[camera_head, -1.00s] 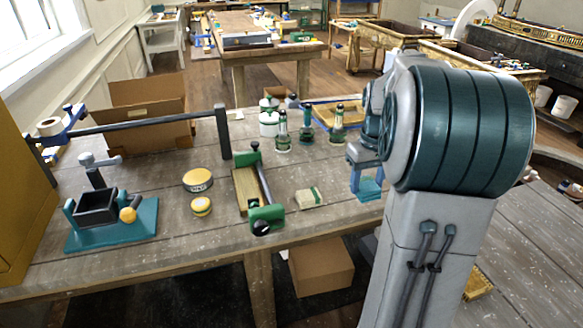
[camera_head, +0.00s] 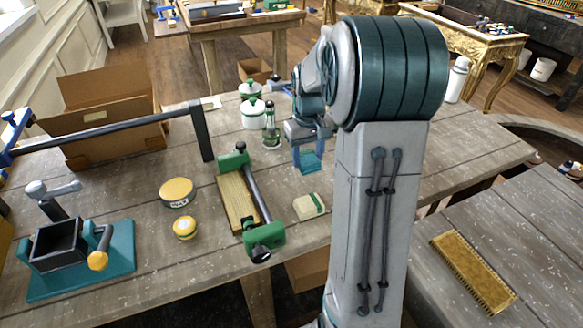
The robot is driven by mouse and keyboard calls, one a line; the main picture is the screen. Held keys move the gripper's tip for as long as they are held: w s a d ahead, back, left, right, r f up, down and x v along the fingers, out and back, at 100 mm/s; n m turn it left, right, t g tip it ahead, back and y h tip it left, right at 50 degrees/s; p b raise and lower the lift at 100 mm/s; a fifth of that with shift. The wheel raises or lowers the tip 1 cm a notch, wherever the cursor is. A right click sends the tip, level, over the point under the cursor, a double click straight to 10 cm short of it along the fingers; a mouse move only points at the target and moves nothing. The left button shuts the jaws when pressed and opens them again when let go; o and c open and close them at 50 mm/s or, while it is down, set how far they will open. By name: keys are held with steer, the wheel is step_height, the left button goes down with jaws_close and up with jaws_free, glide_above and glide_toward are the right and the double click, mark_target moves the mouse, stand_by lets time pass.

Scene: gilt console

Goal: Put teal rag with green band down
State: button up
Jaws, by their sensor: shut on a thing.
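My gripper (camera_head: 306,158) hangs over the wooden table, left of my arm's big joint, with its fingers pointing down. It is shut on a small teal piece, the teal rag (camera_head: 308,162), which shows low between the blue fingers. The green band cannot be made out at this size. The rag appears above the tabletop, behind the cream block with a green stripe (camera_head: 309,206); whether it touches the table is unclear. My arm hides the table to the right of the gripper.
A green-ended clamp on a wooden block (camera_head: 238,205) stands left of the gripper. A green-topped bottle (camera_head: 270,128) and white jars (camera_head: 254,114) stand behind. Yellow-lidded tins (camera_head: 177,192) lie further left. Bare tabletop (camera_head: 440,150) shows right of my arm. A brush (camera_head: 472,270) lies on the nearer right table.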

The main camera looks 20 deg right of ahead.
mark_target(292, 181)
steer(key=w+a+f, duration=0.2)
steer(key=a, duration=0.1)
steer(key=shift+w+f, duration=0.1)
steer(key=shift+a+f, duration=0.15)
steer(key=shift+f, duration=0.05)
steer(key=shift+f+p, duration=0.6)
steer(key=shift+f, duration=1.3)
steer(key=shift+f, duration=0.2)
steer(key=o, duration=0.9)
steer(key=shift+r, duration=0.1)
steer(key=shift+r, duration=0.1)
